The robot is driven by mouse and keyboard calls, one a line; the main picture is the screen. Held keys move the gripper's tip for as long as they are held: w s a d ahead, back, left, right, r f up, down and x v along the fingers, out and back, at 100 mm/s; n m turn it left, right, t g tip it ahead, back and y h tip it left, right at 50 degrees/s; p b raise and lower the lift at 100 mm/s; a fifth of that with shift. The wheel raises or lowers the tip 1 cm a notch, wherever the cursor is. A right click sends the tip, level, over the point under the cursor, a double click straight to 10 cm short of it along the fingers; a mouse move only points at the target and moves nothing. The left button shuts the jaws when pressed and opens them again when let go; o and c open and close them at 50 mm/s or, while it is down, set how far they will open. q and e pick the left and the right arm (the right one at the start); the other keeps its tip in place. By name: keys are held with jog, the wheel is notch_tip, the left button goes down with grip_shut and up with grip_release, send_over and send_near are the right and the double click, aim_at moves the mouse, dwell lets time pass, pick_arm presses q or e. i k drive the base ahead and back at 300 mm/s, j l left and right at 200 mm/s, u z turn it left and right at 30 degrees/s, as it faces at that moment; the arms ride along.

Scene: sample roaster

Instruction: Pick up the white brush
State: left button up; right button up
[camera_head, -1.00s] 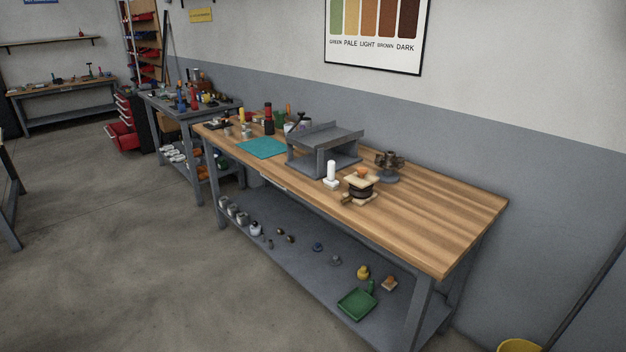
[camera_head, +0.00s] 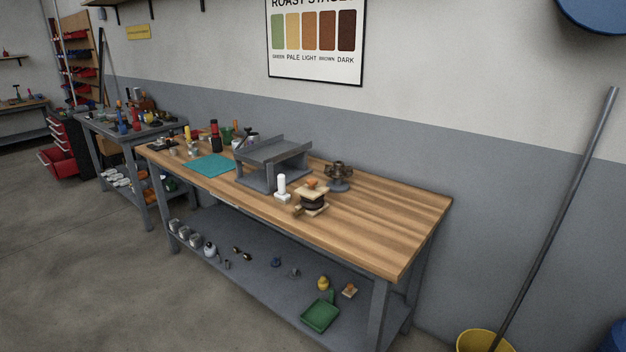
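A small white upright object (camera_head: 282,188) stands on the wooden workbench (camera_head: 395,215). It has a rounded upright handle on a wider white base and looks like the white brush. It stands in front of the grey metal stand (camera_head: 272,160) and just left of a dark round item with light wooden plates (camera_head: 312,198). Neither of my grippers is in view.
A teal mat (camera_head: 209,167) and several bottles lie at the bench's left end; its right end is clear. The lower shelf holds a green dustpan (camera_head: 320,315) and small items. A yellow bucket (camera_head: 484,342) with a long pole stands at the right. Open floor lies in front.

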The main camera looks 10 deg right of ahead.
aim_at(280, 197)
jog(key=i+j+z, duration=0.15)
jog(key=z, duration=0.8)
jog(key=i+j+z, duration=0.1)
jog(key=j+z, duration=0.25)
jog(key=i+j+z, duration=0.1)
jog(key=j+z, duration=0.5)
jog(key=j, duration=0.9)
